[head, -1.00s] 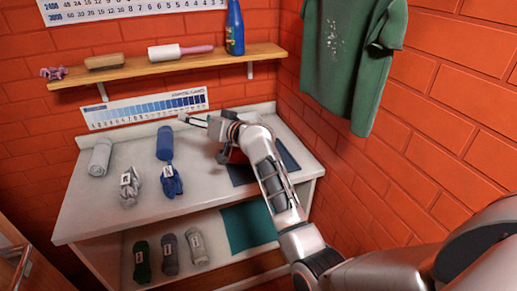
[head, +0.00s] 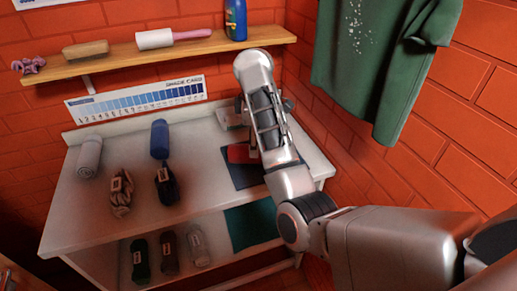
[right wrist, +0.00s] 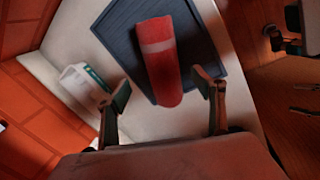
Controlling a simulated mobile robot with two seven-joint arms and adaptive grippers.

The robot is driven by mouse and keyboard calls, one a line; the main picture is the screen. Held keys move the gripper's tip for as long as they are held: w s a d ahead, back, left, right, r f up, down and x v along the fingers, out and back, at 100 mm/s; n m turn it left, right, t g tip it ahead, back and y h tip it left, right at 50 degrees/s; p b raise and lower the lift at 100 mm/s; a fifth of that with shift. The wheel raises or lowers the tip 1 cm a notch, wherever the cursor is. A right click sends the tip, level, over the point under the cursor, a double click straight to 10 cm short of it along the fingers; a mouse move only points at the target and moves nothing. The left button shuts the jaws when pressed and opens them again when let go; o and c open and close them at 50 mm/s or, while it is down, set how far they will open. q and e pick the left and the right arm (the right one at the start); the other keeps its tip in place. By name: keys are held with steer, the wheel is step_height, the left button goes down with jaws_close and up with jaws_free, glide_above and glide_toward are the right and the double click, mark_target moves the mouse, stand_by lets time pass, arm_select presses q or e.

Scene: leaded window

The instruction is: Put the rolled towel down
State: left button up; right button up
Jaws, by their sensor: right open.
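The rolled towel (right wrist: 160,62) is red with a pale band. It lies on a dark blue mat (right wrist: 118,22) in the right wrist view. In the head view the towel (head: 240,153) shows beside my forearm, on the mat (head: 238,176) at the table's right end. My right gripper (right wrist: 162,88) is open, with one finger on each side of the towel's near end and a visible gap at both sides. In the head view my arm hides the right gripper's fingers. My left gripper is not in view.
A blue roll (head: 160,138), a grey roll (head: 89,157) and two tagged bundles (head: 121,195) (head: 167,184) lie on the pale table (head: 80,215). A wall shelf (head: 110,60) holds a brush (head: 86,50), a roller (head: 155,39) and a bottle (head: 235,20). A green shirt (head: 375,60) hangs right.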

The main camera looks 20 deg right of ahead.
steer(key=shift+d+f, duration=0.15)
steer(key=shift+d, duration=0.1)
steer(key=shift+f, duration=0.35)
steer(key=x, duration=0.6)
steer(key=shift+d+f, duration=0.25)
steer(key=shift+f, duration=0.1)
steer(key=shift+c, duration=0.3)
steer(key=c, duration=1.3)
steer(key=shift+r, duration=0.1)
